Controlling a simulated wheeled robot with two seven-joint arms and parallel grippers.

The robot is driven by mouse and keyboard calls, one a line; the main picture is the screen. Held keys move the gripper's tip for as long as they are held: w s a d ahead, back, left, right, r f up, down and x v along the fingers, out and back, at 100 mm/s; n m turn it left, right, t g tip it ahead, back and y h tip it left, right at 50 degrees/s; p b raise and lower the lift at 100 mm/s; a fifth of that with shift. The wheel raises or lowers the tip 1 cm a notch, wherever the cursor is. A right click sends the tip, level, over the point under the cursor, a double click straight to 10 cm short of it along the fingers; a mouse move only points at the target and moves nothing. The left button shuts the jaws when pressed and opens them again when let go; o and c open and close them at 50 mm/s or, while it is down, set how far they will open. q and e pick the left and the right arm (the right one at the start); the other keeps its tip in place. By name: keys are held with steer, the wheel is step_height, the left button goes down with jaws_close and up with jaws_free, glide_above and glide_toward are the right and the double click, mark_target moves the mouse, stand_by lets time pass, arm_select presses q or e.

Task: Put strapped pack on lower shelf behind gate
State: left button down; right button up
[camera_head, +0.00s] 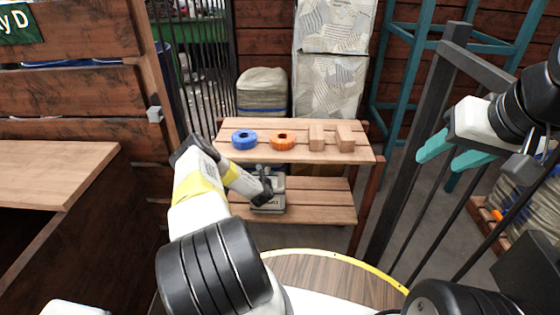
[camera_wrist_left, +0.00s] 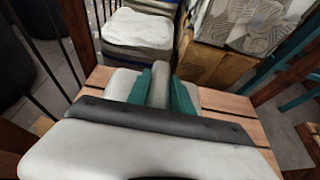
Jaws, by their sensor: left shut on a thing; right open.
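The strapped pack (camera_head: 270,207), a small grey block with a dark label, is at the lower shelf (camera_head: 325,205) of a wooden two-tier stand. It appears to rest on the slats; any small gap below cannot be told. My left gripper (camera_head: 264,188) reaches down from the left and is shut on its top. In the left wrist view, the teal fingers (camera_wrist_left: 160,92) pinch a grey upright part (camera_wrist_left: 159,80) of the pack. My right gripper (camera_head: 448,152) is open and empty at the right, near a dark barred gate (camera_head: 430,140).
The upper shelf (camera_head: 290,153) overhangs the lower one and holds a blue ring (camera_head: 244,139), an orange ring (camera_head: 282,141) and two wooden blocks (camera_head: 330,137). Stacked sacks (camera_head: 262,92) stand behind. A wooden counter (camera_head: 60,170) is at the left. The lower shelf's right part is clear.

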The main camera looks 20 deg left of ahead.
arm_select(q)
steer(key=c, duration=1.1)
jaws_free()
steer(key=shift+s, duration=0.1)
steer(key=v, duration=1.1)
steer(key=shift+s+d+r, duration=0.1)
steer(key=shift+s+r, duration=0.05)
steer(key=shift+s, duration=0.2)
